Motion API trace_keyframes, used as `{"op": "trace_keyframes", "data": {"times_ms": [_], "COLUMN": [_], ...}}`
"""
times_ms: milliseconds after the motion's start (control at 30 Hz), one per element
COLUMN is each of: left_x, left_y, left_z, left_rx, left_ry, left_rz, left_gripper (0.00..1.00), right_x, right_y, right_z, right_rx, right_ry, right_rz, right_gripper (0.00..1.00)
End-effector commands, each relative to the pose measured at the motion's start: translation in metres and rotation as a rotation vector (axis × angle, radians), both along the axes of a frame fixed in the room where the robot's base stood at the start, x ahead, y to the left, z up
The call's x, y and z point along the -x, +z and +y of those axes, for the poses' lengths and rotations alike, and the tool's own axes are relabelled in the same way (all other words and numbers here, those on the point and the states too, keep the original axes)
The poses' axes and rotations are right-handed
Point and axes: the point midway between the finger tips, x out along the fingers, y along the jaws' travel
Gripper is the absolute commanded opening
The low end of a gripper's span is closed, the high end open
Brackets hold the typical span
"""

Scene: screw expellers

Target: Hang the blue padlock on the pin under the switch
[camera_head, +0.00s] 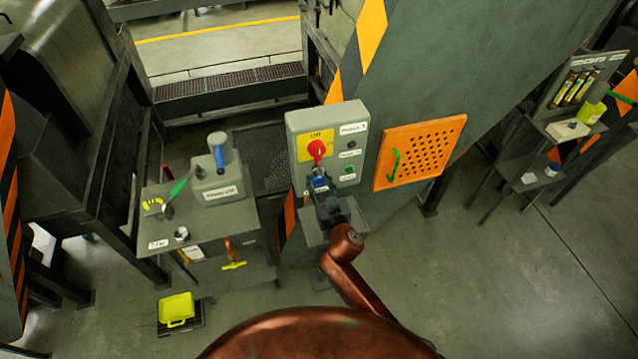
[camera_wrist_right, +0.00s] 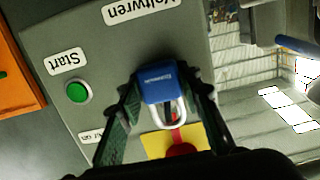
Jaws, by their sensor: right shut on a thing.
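The blue padlock (camera_head: 320,183) is held between the fingers of my right gripper (camera_head: 323,197), in front of the lower left of the grey switch box (camera_head: 353,117). In the right wrist view the padlock (camera_wrist_right: 157,84) sits between both dark fingertips, its silver shackle (camera_wrist_right: 181,112) pointing toward the red switch (camera_wrist_right: 183,151). The red switch (camera_head: 317,149) is on a yellow plate, just above the padlock in the head view. I cannot make out the pin, nor whether the shackle touches anything. My left gripper is not in view.
A green button (camera_head: 349,170) is right of the padlock. An orange perforated panel (camera_head: 419,152) is on the wall to the right. A small shelf (camera_head: 312,229) is under the box, and a bench (camera_head: 212,222) with tools stands left.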

Motion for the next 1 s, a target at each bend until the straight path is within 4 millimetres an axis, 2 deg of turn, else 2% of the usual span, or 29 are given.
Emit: {"op": "trace_keyframes", "data": {"times_ms": [567,1000], "left_x": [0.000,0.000], "left_y": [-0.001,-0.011], "left_z": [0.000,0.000], "left_rx": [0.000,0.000], "left_ry": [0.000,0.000], "left_rz": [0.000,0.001], "left_gripper": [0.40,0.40], "right_x": [-0.004,-0.007], "right_y": [0.004,-0.007], "right_z": [0.002,0.002], "right_rx": [-0.003,-0.002], "right_ry": [0.002,0.002], "right_rz": [-0.008,-0.005], "right_gripper": [0.11,0.11]}}
